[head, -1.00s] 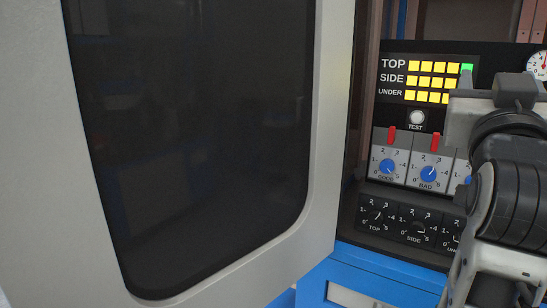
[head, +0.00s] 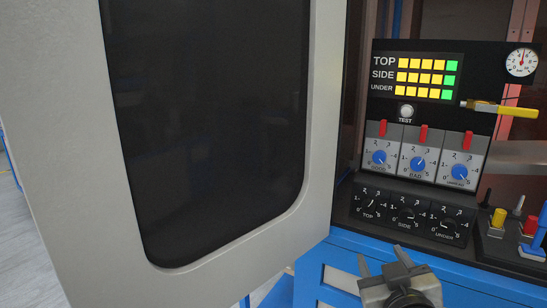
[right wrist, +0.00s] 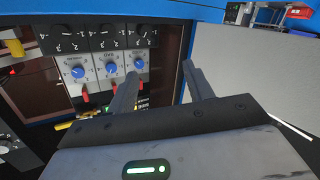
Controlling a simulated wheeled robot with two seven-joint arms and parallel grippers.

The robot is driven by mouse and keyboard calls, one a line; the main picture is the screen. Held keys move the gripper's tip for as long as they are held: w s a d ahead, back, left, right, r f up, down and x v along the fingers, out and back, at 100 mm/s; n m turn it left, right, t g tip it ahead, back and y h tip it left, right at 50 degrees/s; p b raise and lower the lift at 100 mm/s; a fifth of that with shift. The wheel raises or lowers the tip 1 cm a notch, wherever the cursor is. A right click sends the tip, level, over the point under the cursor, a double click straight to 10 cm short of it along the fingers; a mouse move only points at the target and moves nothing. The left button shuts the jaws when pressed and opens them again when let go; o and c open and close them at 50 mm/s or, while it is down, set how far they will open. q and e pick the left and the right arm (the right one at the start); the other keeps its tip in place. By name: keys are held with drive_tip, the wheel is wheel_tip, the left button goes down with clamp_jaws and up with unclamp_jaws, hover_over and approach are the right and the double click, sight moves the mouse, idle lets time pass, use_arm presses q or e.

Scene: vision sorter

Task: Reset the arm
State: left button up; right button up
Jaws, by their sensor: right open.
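My right gripper (head: 384,260) is low in the head view, below the control panel and in front of the blue frame. Its two fingers are apart with nothing between them. In the right wrist view the open fingers (right wrist: 162,67) stand apart, with the panel appearing upside down behind and left of them. The black control panel (head: 455,118) stands clear of the gripper. My left gripper is not in view.
A grey door with a dark window (head: 205,130) fills the left. The panel has blue knobs, red switches and a test button (head: 406,111). A yellow-handled lever (head: 500,109), a gauge (head: 521,63) and a yellow button (head: 498,218) are at right. Blue frame (head: 330,265) runs below.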

use_arm(q)
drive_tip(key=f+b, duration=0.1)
drive_tip(key=b, duration=0.2)
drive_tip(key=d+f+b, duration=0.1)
drive_tip(key=b, duration=0.2)
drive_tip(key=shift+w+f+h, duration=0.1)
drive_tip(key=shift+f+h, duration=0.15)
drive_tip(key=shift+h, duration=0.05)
use_arm(e)
drive_tip(key=s+a+f+g+y, duration=0.2)
drive_tip(key=s+f, duration=0.7)
drive_tip(key=f, duration=0.5)
drive_tip(key=s+a+f+g+y, duration=0.2)
drive_tip(key=s+f, duration=0.8)
drive_tip(key=f, duration=0.5)
drive_tip(key=shift+s+a+g+y, duration=0.15)
drive_tip(key=shift+a+g+y, duration=0.25)
drive_tip(key=shift+a+g, duration=0.45)
drive_tip(key=shift+d, duration=0.2)
